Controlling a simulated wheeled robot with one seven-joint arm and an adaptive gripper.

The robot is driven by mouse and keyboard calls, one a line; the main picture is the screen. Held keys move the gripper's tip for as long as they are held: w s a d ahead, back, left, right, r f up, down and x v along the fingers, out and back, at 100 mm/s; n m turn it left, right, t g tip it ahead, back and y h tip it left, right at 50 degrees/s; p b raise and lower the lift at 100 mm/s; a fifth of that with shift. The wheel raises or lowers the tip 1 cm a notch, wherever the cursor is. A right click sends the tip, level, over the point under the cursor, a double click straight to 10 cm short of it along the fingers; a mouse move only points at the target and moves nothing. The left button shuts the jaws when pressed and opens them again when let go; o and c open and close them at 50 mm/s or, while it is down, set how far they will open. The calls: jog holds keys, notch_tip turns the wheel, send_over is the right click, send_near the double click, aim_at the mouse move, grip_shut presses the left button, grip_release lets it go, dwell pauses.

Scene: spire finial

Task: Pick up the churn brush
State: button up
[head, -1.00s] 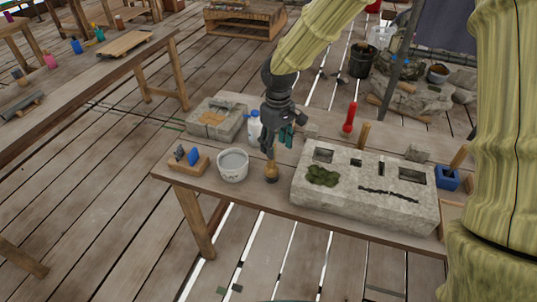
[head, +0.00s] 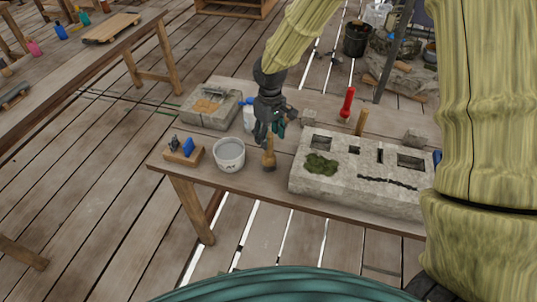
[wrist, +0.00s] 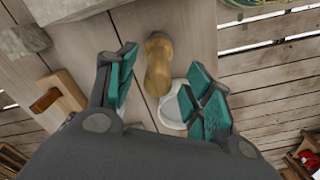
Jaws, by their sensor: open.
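The churn brush (head: 268,159) stands upright on the near edge of the workbench, its tan wooden handle up, between the white bucket and the carved stone block. My gripper (head: 268,132) is open just above it, fingers pointing down. In the wrist view the brush's rounded tan handle (wrist: 159,62) shows in the gap between the teal-padded fingertips (wrist: 158,70), touching neither as far as I can see. The brush's lower end is hard to make out.
The white bucket (head: 229,154) stands close left of the brush; the stone block (head: 350,190) is close right. A wooden holder with blue items (head: 184,152), a stone tray (head: 211,107) and a red-handled tool (head: 346,103) are also on the bench (head: 262,184).

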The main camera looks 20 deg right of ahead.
aim_at(269, 144)
jog(key=shift+w+a+f+p, duration=0.1)
jog(key=shift+w+f+p, duration=0.1)
jog(key=shift+f+p, duration=0.4)
jog(key=shift+w+f+p, duration=0.15)
jog(key=shift+f+p, duration=0.1)
jog(key=shift+f, duration=1.65)
grip_shut()
